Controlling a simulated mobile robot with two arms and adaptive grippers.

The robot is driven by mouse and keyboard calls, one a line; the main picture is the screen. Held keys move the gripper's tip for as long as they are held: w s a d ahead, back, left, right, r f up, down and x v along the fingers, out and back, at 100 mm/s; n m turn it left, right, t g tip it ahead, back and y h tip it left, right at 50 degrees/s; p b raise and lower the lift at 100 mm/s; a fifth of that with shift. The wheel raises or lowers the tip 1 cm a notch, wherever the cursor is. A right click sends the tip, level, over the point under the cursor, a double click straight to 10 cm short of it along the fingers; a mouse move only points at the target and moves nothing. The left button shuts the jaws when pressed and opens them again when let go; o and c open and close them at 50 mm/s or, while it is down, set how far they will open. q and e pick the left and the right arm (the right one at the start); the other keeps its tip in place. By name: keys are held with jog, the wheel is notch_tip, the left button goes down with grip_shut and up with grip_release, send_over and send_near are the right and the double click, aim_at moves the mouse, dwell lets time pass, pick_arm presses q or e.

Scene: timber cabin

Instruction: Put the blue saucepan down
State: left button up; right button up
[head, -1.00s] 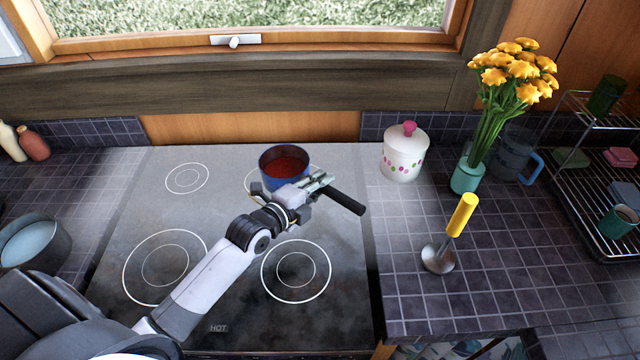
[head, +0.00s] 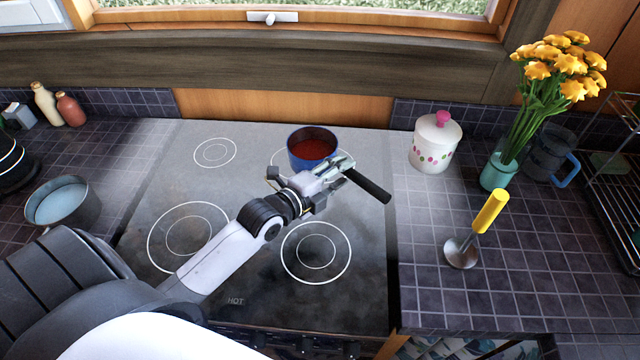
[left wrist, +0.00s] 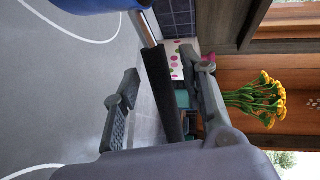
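The blue saucepan (head: 298,157) holds red contents and sits upright on the back right ring of the cooktop (head: 150,180). Its black handle (head: 370,187) points to the front right. My left gripper (head: 337,170) is at the handle, near the pan. In the left wrist view the blue pan body (left wrist: 95,4) shows at the top edge. There the handle (left wrist: 160,90) runs between the two spread fingers of my left gripper (left wrist: 160,70), with a gap on both sides. My right gripper is not in view.
A white lidded jar (head: 434,145), a teal vase of yellow flowers (head: 500,170) and a yellow-handled utensil (head: 490,212) stand right of the cooktop. A grey pot (head: 75,215) is at the left. The cooktop's other rings are clear.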

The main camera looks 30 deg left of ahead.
pick_arm(q)
jog(key=b+v, duration=0.1)
jog(key=v, duration=0.8)
